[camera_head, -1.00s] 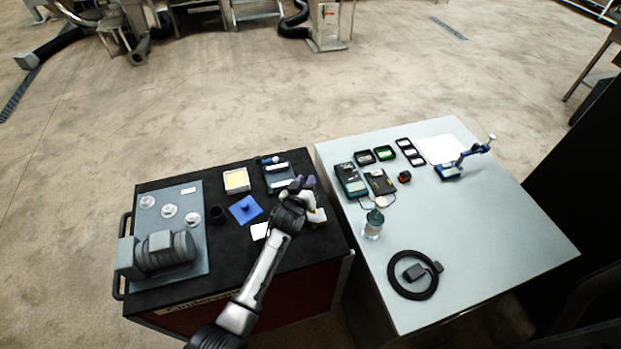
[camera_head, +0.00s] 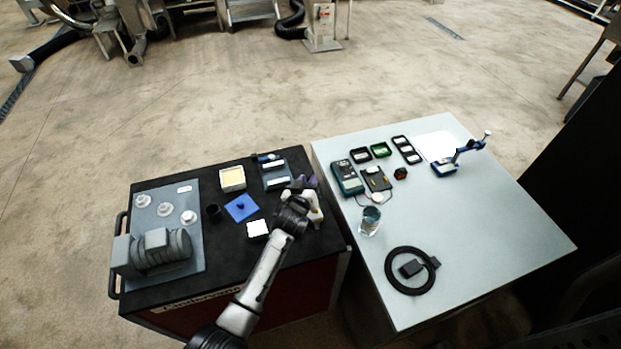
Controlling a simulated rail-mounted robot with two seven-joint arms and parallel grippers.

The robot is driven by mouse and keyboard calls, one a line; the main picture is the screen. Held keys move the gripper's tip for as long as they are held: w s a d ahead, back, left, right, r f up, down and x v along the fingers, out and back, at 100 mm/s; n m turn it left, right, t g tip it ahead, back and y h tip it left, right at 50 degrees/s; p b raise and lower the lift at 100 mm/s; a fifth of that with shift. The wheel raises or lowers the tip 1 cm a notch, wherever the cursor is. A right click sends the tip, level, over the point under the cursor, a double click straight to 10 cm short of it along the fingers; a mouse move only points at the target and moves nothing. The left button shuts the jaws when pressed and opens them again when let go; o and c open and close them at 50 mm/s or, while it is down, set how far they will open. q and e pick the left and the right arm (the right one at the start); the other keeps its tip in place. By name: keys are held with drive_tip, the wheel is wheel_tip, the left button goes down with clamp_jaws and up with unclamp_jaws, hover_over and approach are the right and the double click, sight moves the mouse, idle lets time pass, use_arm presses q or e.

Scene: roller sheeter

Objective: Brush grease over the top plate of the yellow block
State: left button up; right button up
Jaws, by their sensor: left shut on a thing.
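My left gripper (camera_head: 307,182), with purple fingertips, is over the right side of the black cart top. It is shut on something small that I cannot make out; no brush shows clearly. A cream-coloured object (camera_head: 317,209) lies just below and beside the gripper, partly covered by my wrist. A pale yellow square in a white frame (camera_head: 233,179) lies further left on the cart. I cannot tell which of these two is the yellow block, and I see no clear grease on either. My right gripper is not in view.
The black cart (camera_head: 225,262) also holds a blue plate with a knob (camera_head: 241,208), a white-topped square box (camera_head: 257,229), a dark cup (camera_head: 213,212) and a grey motor unit (camera_head: 158,247). The grey table (camera_head: 470,240) holds a glass jar (camera_head: 370,221) and a coiled cable (camera_head: 412,271).

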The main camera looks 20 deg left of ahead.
use_arm(q)
wheel_tip(320, 180, up, 7)
drive_tip(key=w+d+p, duration=0.1)
drive_tip(key=p, duration=0.4)
drive_tip(key=shift+w+d+f, duration=0.15)
drive_tip(key=shift+w, duration=0.1)
idle(0.7)
idle(0.4)
idle(0.5)
